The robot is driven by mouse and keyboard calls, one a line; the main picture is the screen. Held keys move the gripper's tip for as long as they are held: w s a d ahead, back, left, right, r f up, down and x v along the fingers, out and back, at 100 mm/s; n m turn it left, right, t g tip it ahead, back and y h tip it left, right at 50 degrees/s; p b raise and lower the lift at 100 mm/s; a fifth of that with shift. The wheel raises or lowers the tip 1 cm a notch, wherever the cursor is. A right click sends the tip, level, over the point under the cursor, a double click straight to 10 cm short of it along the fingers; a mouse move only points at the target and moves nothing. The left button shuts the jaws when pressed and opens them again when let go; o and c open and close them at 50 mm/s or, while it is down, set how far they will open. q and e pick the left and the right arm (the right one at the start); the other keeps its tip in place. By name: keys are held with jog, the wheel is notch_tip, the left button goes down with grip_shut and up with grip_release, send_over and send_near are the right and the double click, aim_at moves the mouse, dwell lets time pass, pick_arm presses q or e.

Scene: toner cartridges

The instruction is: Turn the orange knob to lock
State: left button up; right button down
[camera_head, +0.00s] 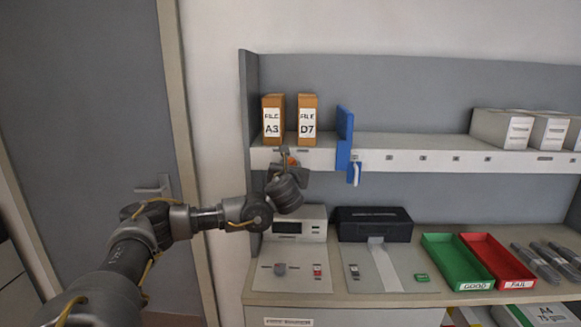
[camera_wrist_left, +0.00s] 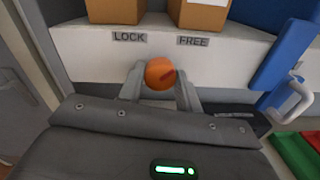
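The round orange knob (camera_wrist_left: 160,73) is on the front of the shelf edge, below and between the LOCK (camera_wrist_left: 129,38) and FREE (camera_wrist_left: 193,41) labels. A darker red mark on it lies toward its right side, on the FREE side. In the head view only a small orange patch of the knob (camera_head: 291,160) shows behind my gripper. My left gripper (camera_wrist_left: 160,80) has one finger on each side of the knob, very close to it. I cannot tell whether the fingers press on it. My right gripper is not in view.
Two orange file boxes (camera_head: 273,119) stand on the shelf above the knob. A blue bracket with a white handle (camera_head: 356,173) hangs just right of it. Below are a grey device (camera_head: 300,225), a black printer (camera_head: 375,224), a green tray (camera_head: 428,245) and a red tray (camera_head: 470,245).

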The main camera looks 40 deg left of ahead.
pick_arm(q)
jog(key=shift+c, duration=0.9)
pick_arm(e)
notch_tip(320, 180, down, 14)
jog(key=b, duration=1.4)
pick_arm(q)
jog(key=shift+n+b, duration=2.85)
jog(key=shift+n, duration=6.35)
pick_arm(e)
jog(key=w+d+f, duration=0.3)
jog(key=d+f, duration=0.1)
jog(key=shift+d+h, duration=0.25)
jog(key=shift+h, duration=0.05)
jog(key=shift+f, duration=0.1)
pick_arm(q)
jog(key=o, duration=1)
jog(key=shift+f, duration=0.1)
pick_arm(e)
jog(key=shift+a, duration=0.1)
